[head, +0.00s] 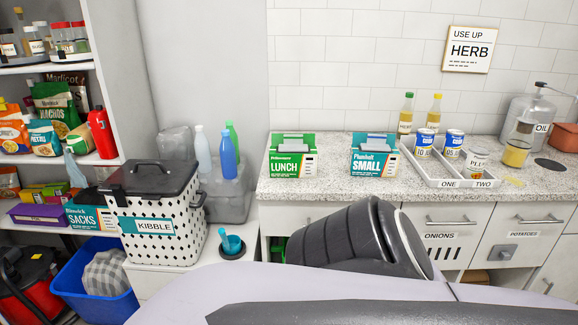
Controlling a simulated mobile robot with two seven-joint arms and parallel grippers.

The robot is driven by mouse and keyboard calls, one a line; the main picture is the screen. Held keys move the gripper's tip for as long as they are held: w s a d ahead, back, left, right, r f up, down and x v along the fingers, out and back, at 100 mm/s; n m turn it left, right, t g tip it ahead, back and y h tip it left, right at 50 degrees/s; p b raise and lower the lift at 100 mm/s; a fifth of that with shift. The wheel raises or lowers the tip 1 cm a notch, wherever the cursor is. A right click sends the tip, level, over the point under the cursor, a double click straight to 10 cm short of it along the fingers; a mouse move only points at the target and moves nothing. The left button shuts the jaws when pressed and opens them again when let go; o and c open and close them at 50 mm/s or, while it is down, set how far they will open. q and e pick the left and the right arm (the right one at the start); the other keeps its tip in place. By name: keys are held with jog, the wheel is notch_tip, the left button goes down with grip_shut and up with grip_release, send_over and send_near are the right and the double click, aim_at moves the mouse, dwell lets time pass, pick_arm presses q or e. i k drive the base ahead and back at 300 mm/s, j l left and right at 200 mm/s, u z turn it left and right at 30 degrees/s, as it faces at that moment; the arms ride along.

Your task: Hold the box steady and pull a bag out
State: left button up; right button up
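A green box labelled LUNCH (289,165) stands upright on the speckled counter (335,194), with pale bag material showing in its open top. A teal box labelled SMALL (375,162) stands to its right, also with pale material at its open top. A teal box labelled SACKS (90,217) sits on the lower shelf at the left, beside the kibble bin. Neither my left nor my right gripper is in view. Nothing is seen touching the boxes.
A two-part tray (444,180) with cans stands right of the SMALL box. Bottles (228,158) stand left of the counter. A kibble bin (160,252) stands lower left, near a blue tub (92,281). The counter front by both boxes is clear.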

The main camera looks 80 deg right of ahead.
aim_at(282, 164)
jog(key=z, duration=2.8)
